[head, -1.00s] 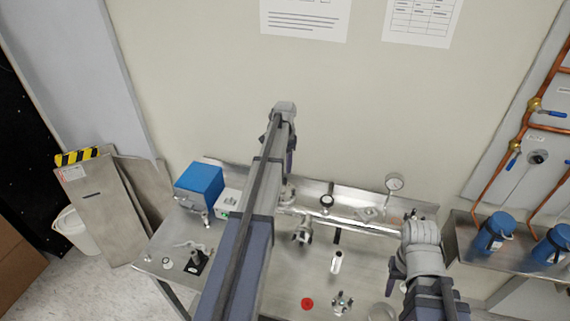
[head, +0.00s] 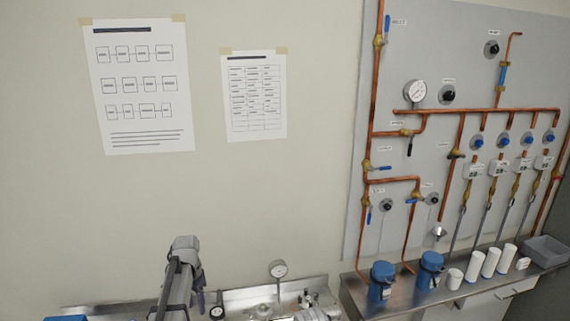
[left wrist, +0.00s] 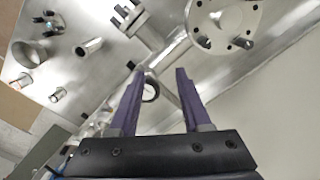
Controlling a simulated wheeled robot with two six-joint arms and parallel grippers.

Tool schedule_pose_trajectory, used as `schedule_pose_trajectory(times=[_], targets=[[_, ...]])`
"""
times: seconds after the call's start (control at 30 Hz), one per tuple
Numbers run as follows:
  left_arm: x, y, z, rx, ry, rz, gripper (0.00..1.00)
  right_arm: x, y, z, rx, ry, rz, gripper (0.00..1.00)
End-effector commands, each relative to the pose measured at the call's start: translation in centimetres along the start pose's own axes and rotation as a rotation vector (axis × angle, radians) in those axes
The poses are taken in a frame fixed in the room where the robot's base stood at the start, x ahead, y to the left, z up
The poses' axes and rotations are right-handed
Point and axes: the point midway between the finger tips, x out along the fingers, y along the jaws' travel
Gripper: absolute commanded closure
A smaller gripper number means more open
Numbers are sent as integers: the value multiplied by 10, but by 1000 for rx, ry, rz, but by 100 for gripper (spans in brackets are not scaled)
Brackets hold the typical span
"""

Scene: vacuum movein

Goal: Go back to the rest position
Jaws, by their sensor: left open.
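My left arm shows at the bottom left of centre in the head view, with the left gripper (head: 201,290) small and partly hidden by the arm. In the left wrist view the two purple fingers of my left gripper (left wrist: 160,70) are apart, with nothing held between them. They are over a metal pipe and a small ring on the bench, and I cannot tell how far above. My right gripper is out of view.
In the left wrist view a round flange (left wrist: 222,20) and a small cylinder (left wrist: 89,47) are near the fingers. In the head view a gauge (head: 278,269) stands on the bench, and blue canisters (head: 381,280) stand right below copper piping (head: 470,111).

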Motion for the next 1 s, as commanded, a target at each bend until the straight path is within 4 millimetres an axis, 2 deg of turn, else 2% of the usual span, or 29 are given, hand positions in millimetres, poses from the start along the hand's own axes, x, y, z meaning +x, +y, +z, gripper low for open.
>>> schedule_pose_trajectory(times=[0.03,0.2,0.3,0.4,0.5,0.63,1.0], targets=[[21,49,8,2,-7,-5,52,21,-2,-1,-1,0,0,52],[54,166,29,-33,-27,-26,52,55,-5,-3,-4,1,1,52],[72,224,50,-54,-34,-42,52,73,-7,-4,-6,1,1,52],[86,268,73,-75,-37,-56,52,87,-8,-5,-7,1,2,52],[95,297,91,-93,-39,-69,52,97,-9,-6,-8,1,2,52],[101,316,104,-108,-40,-78,52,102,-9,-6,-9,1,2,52],[100,320,105,-115,-40,-80,52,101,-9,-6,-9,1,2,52]])
